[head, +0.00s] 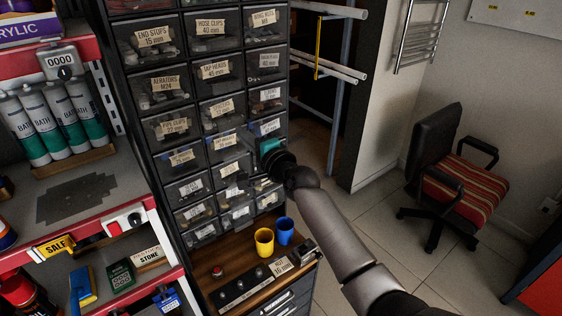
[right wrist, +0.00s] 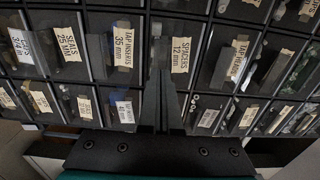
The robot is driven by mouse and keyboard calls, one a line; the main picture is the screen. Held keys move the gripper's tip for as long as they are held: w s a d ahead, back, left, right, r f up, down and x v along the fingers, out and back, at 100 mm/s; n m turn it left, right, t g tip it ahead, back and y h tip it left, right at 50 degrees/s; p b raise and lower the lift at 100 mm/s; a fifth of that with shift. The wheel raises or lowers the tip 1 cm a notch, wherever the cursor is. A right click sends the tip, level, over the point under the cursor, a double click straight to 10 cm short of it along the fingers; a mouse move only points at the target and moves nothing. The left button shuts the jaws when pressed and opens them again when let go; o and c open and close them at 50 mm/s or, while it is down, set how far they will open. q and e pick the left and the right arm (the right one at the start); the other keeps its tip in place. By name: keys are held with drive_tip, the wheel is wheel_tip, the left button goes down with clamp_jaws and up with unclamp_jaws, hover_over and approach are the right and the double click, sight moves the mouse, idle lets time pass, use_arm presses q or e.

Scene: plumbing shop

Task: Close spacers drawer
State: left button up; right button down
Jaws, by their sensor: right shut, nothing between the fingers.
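The spacers drawer, labelled 12 mm (right wrist: 181,55), shows near the middle of the right wrist view, among the small clear-fronted drawers of a dark cabinet. My right gripper (right wrist: 160,48) is shut and empty, with its fingers pointing at the cabinet beside the spacers label. Whether the fingertips touch the drawer front, and how far the drawer stands out, I cannot tell. In the head view my right gripper (head: 256,147) is at the right-hand column of the cabinet, low down, and its arm and wrist hide part of the drawers there. My left gripper is not in view.
A wooden ledge below the drawers holds a yellow cup (head: 264,242) and a blue cup (head: 284,231). A red-edged shelf (head: 100,226) with goods stands at the left. An office chair (head: 455,180) stands on the right, with open tiled floor around it.

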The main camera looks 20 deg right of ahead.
drive_tip(key=v, duration=1)
drive_tip(key=s+d+f+n+g+h+b, duration=0.1)
drive_tip(key=s+f+n+g+b, duration=0.3)
drive_tip(key=f, duration=1)
drive_tip(key=s+d+f+g+h, duration=0.15)
drive_tip(key=s+f, duration=0.45)
drive_tip(key=f, duration=0.9)
drive_tip(key=s+d+f+n+g+h+b, duration=0.1)
drive_tip(key=s+f+n+g+h+b, duration=0.3)
drive_tip(key=f, duration=1)
use_arm(q)
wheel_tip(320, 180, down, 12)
drive_tip(key=b, duration=0.4)
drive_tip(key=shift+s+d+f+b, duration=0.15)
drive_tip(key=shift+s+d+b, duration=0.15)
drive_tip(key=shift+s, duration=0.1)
use_arm(e)
drive_tip(key=s+d+f+n+g, duration=0.1)
drive_tip(key=s+f+n+g, duration=0.1)
drive_tip(key=s+f, duration=0.6)
drive_tip(key=s+d+f+n+g, duration=0.1)
drive_tip(key=s+f, duration=0.7)
drive_tip(key=s, duration=0.8)
drive_tip(key=s+d+f+n+g, duration=0.1)
drive_tip(key=s+f+n+g, duration=0.2)
drive_tip(key=s, duration=1)
wheel_tip(320, 180, down, 5)
drive_tip(key=n, duration=0.2)
drive_tip(key=shift+f+n, duration=0.15)
drive_tip(key=shift+n, duration=0.15)
